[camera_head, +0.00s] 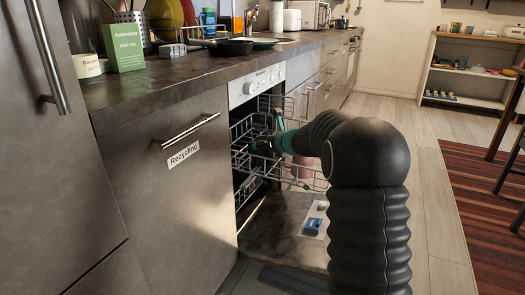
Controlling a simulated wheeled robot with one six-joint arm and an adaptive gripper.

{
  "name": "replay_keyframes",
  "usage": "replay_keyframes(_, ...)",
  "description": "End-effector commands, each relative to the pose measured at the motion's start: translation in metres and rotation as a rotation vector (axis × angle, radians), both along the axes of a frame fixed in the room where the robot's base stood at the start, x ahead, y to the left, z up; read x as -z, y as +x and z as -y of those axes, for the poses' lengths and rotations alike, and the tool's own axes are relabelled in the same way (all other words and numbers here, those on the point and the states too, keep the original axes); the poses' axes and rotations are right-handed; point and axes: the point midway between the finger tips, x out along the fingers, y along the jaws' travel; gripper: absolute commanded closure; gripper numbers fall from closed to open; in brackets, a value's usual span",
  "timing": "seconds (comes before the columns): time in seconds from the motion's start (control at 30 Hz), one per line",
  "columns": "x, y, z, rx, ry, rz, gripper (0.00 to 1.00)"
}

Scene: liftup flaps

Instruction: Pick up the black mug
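I cannot clearly make out a black mug in the camera_head view. My gripper (268,141) is at the upper rack (295,168) of the open dishwasher, at the end of my dark ribbed arm. A teal part shows near its wrist. Its fingers are small and dark against the rack and the shadowed interior, so I cannot tell whether they are open or hold anything. Dark shapes around the fingertips blend together. My arm hides part of the rack's right side.
The dishwasher door (280,225) is folded down, with a blue item (312,225) on it. The recycling cabinet (165,190) stands left. The countertop (180,75) above holds a black pan (230,47) and a green box (124,47). Floor at right is clear up to the striped rug (485,210).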

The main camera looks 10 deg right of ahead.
Motion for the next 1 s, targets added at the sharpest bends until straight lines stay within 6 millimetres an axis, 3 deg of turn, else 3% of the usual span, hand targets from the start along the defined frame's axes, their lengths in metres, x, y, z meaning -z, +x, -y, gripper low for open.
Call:
replay_keyframes(0.13, 0.0051, 0.0111, -0.0042, 0.001, 0.0, 0.0, 0.0)
replay_keyframes(0.4, 0.0055, 0.0125, -0.0046, 0.001, 0.0, 0.0, 0.03)
replay_keyframes(0.7, 0.0057, 0.0123, -0.0045, 0.001, 0.0, 0.0, 0.75)
replay_keyframes(1.0, 0.0027, 0.0124, -0.0046, 0.001, 0.0, 0.001, 0.75)
